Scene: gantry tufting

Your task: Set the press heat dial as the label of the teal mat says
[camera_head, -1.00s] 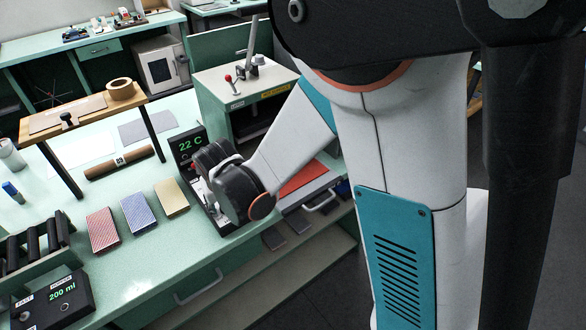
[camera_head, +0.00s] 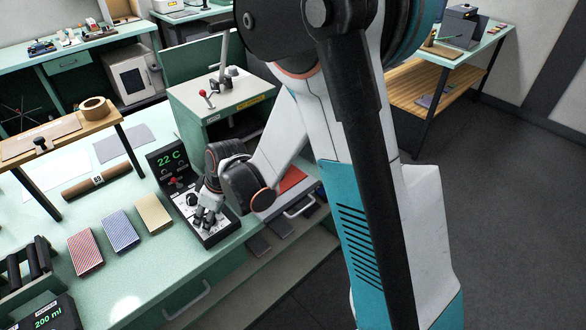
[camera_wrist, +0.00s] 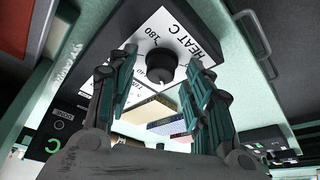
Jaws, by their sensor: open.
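The black heat dial (camera_wrist: 160,62) sits on a white plate lettered "HEAT C" in the wrist view, with scale numbers printed around it. My gripper (camera_wrist: 163,85) is open, its two fingers on either side of the dial in that picture; I cannot tell whether they touch it. In the head view my gripper (camera_head: 207,216) is over the front end of the press control box (camera_head: 218,237), largely covering the dial. The box's display (camera_head: 169,159) reads 22 C in green. I cannot make out the teal mat or its label.
An orange-red pad (camera_head: 290,180) lies to the right behind my arm. A 200 ml display box (camera_head: 50,315) is at front left.

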